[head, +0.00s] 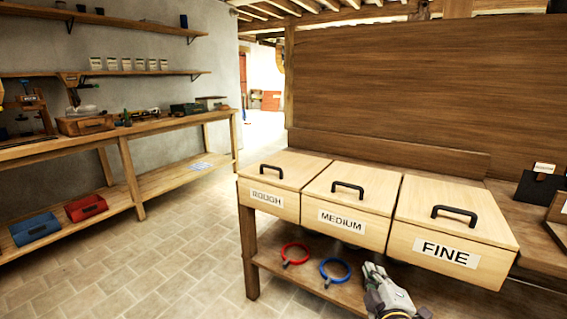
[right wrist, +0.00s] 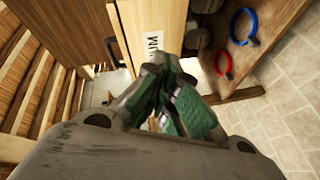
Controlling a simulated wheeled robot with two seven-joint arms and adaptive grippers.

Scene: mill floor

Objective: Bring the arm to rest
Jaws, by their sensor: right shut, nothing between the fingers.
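My right gripper (head: 376,272) shows at the bottom of the head view, in front of the bench and below the MEDIUM and FINE boxes. Its fingers are together and empty; they also show in the right wrist view (right wrist: 178,92), with green pads. My left gripper is in neither view. Three wooden boxes with black handles stand in a row, lids down: ROUGH (head: 270,203), MEDIUM (head: 345,236) and FINE (head: 450,268).
A red ring (head: 286,262) and a blue ring (head: 334,282) lie on the lower shelf, left of my right gripper. A long workbench (head: 150,127) with tools stands along the left wall. The tiled floor (head: 170,255) between is clear. A wooden panel (head: 420,90) rises behind the boxes.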

